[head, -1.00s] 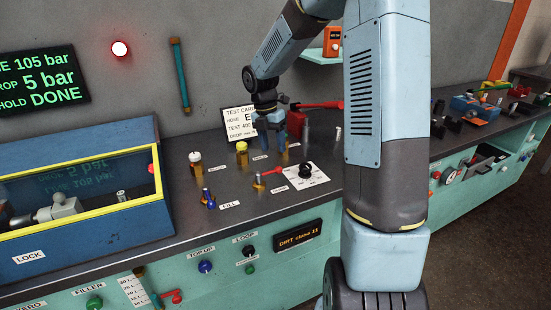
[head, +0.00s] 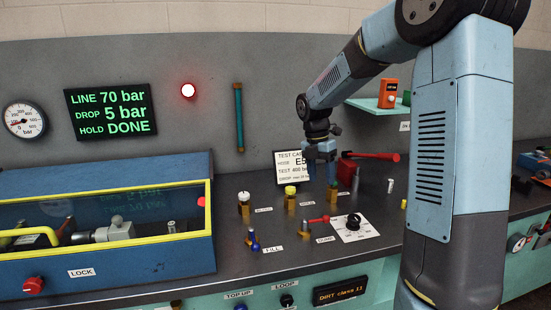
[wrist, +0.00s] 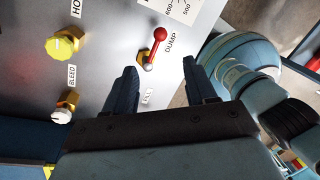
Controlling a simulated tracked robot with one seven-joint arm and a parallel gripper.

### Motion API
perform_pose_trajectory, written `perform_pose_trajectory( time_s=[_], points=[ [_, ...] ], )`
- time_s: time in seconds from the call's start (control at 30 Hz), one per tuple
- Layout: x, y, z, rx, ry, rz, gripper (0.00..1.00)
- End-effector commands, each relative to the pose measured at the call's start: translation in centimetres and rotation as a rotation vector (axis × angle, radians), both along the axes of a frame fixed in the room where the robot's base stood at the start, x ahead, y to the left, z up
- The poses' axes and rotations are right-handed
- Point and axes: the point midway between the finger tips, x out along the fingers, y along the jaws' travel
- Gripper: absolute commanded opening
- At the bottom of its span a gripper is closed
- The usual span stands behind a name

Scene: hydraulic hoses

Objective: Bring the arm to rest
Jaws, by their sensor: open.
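My gripper (head: 321,172) hangs fingers down above the bench in the head view, in front of the test card (head: 289,165). In the wrist view my gripper (wrist: 160,85) shows two dark blue fingers apart with nothing between them. The red-handled dump lever (wrist: 154,48) lies beyond the fingertips there. The yellow hold knob (wrist: 62,46) and the white-topped bleed knob (wrist: 65,106) are to the left. In the head view the dump lever (head: 318,220) and the yellow-topped knob (head: 290,199) stand on the bench below my gripper.
A blue test box (head: 110,240) with a yellow-framed window fills the bench's left. A screen (head: 112,111) reads LINE 70 bar, DROP 5 bar, HOLD DONE. A red lamp (head: 188,90) glows. A red pump lever (head: 372,156) sits right of my gripper. A black dial (head: 352,222) stands nearer the front.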

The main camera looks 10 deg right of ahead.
Motion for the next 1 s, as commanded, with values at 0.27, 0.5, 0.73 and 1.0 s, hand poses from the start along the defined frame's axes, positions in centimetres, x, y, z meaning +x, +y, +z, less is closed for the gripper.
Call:
perform_pose_trajectory(
  time_s=[0.27, 0.5, 0.73, 1.0],
  points=[
    [-3.8, 0.7, 3.6, -0.066, -0.121, -0.291, 0.56],
    [-8.8, 1.3, 7.1, -0.088, -0.271, -0.664, 0.56],
    [-13.8, 1.7, 9.7, -0.048, -0.405, -1.027, 0.56],
    [-19.7, 1.8, 11.6, 0.074, -0.52, -1.459, 0.56]
  ],
)
